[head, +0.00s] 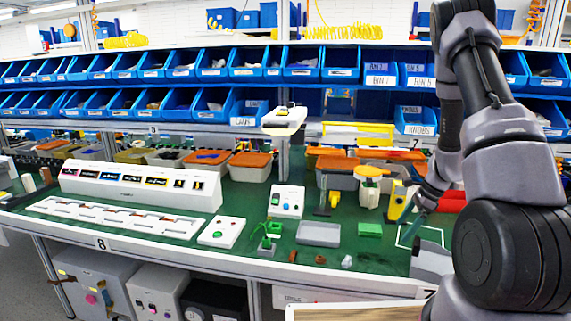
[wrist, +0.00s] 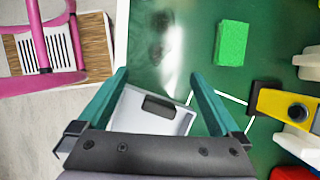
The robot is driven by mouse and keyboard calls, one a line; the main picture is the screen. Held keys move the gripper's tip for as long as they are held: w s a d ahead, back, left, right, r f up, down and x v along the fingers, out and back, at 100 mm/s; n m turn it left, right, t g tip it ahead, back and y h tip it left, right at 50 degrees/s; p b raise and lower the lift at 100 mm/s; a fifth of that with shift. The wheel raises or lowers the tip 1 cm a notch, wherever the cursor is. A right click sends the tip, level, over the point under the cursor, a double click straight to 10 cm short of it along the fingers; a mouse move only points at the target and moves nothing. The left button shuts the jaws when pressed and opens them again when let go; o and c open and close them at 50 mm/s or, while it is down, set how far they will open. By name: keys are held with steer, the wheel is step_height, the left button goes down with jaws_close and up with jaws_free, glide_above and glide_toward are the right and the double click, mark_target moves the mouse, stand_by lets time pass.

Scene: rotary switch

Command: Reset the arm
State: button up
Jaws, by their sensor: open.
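My gripper (wrist: 158,76) shows in the wrist view with its two teal fingers spread apart and nothing held between them. In the head view my gripper (head: 413,230) hangs over the right part of the green bench, partly hidden by my arm. A yellow box with a round black knob (wrist: 297,112), which looks like the rotary switch, lies to the right of the fingers in the wrist view, apart from them. The yellow box (head: 399,203) also shows in the head view, just left of my gripper. Its knob setting cannot be read.
A light grey piece with a dark slot (wrist: 150,122) lies below the fingers. A green block (wrist: 232,43) and a white outlined square lie on the bench nearby. A pink-framed thing (wrist: 50,45) is beyond the bench edge. Blue bins (head: 212,65) line the back shelves.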

steer(key=s+a+r+n+t, duration=0.15)
steer(key=a+r+n, duration=0.25)
steer(key=r, duration=0.8)
steer(key=s+a+r+n+t, duration=0.1)
steer(key=s+a+r+n, duration=0.3)
steer(key=r, duration=0.9)
steer(key=s+a+r+n+t+h, duration=0.1)
steer(key=s+a+r+n+t, duration=0.1)
steer(key=s+r+n, duration=0.2)
steer(key=s+a+r+n+t+h, duration=0.1)
steer(key=s+a+r+n, duration=0.2)
steer(key=s+r, duration=0.8)
steer(key=shift+r+n+t, duration=0.15)
steer(key=shift+n+t, duration=0.2)
steer(key=shift+n, duration=0.25)
steer(key=shift+s, duration=0.1)
